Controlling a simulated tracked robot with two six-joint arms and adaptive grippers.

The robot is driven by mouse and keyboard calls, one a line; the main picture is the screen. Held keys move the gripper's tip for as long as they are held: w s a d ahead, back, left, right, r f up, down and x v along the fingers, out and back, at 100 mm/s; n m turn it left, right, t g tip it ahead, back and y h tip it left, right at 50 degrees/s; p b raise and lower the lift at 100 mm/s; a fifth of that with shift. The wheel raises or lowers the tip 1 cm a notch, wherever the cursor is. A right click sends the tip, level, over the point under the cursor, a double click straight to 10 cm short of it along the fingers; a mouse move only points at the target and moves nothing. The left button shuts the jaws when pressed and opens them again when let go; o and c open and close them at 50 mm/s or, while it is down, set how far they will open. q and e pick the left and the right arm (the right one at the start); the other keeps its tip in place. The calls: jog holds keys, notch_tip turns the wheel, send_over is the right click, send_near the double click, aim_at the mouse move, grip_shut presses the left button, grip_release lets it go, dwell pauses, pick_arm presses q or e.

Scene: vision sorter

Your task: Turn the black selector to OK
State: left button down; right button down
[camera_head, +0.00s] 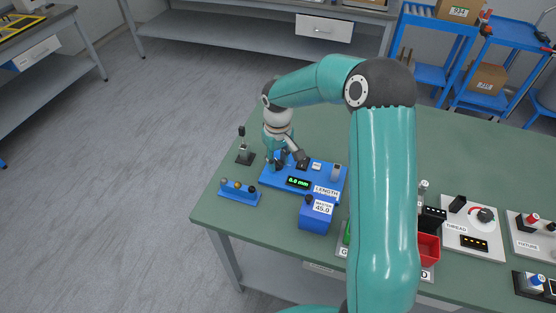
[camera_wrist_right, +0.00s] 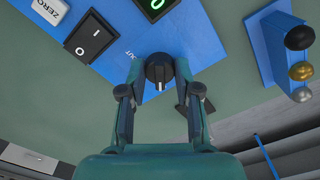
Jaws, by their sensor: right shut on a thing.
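The black selector (camera_wrist_right: 159,70) is a round knob with a white pointer line. It sits on the blue gauge plate (camera_wrist_right: 118,62), which also carries the LENGTH label in the head view. In the wrist view the pointer line faces the bottom of the picture. The word OUT is printed beside the knob; I see no OK mark, and the gripper may hide it. My right gripper (camera_wrist_right: 160,76) is shut on the knob, one finger on each side. In the head view my right gripper (camera_head: 281,160) is over the plate's left end, hiding the knob. My left gripper is out of view.
A black rocker switch (camera_wrist_right: 90,38) and white ZERO button (camera_wrist_right: 55,8) are close by on the plate. A blue stand with small balls (camera_head: 239,191), a dark stand (camera_head: 244,157) and a blue MASTER block (camera_head: 315,217) are around it on the green table (camera_head: 222,222).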

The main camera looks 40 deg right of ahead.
aim_at(277, 161)
jog(key=shift+w+n, duration=0.1)
jog(key=shift+n, duration=0.4)
jog(key=c, duration=0.8)
grip_release()
notch_tip(277, 161, up, 12)
dwell(0.4)
